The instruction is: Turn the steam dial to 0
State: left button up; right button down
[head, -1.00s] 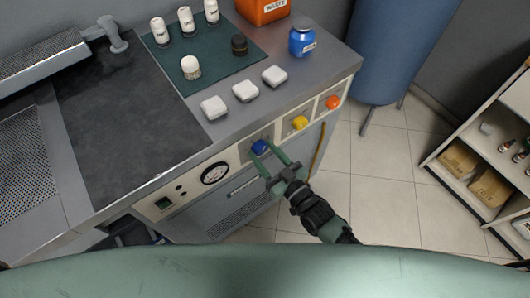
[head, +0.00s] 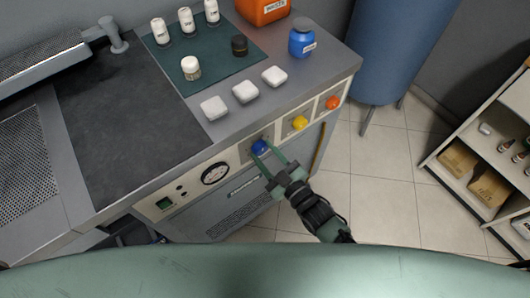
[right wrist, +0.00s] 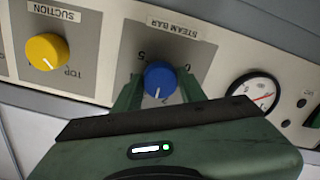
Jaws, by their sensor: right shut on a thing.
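The steam dial (head: 260,146) is a blue round knob on the front panel of the grey work table. In the right wrist view the steam dial (right wrist: 160,78) sits under a label reading "STEAM BAR", which appears upside down. A white pointer mark on it points toward the bottom of that picture, near a digit that looks like 2. My right gripper (head: 268,153) reaches up from below, its two green fingers shut on either side of the dial. The fingers hide part of the scale. My left gripper is not in view.
A yellow suction knob (head: 300,122) and an orange knob (head: 333,102) are right of the dial. A round gauge (head: 215,173) is on its left. White blocks (head: 245,91), bottles and a blue jar (head: 302,40) stand on the table top. The floor in front is clear.

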jog(key=n, duration=0.3)
jog(key=shift+n, duration=0.4)
jog(key=n, duration=0.2)
jog(key=shift+n+b, duration=0.3)
jog(key=shift+b, duration=0.05)
jog(key=n+b, duration=0.1)
jog(key=n, duration=0.4)
jog(key=shift+n+b, duration=0.3)
jog(key=n+b, duration=0.3)
jog(key=n, duration=0.3)
jog(key=n+b, duration=0.2)
jog(key=n, duration=0.2)
jog(key=shift+r+n+b, duration=0.1)
jog(key=shift+n+b, duration=0.6)
jog(key=shift+n, duration=0.7)
jog(key=c, duration=0.8)
grip_release()
jog(key=shift+c, duration=0.2)
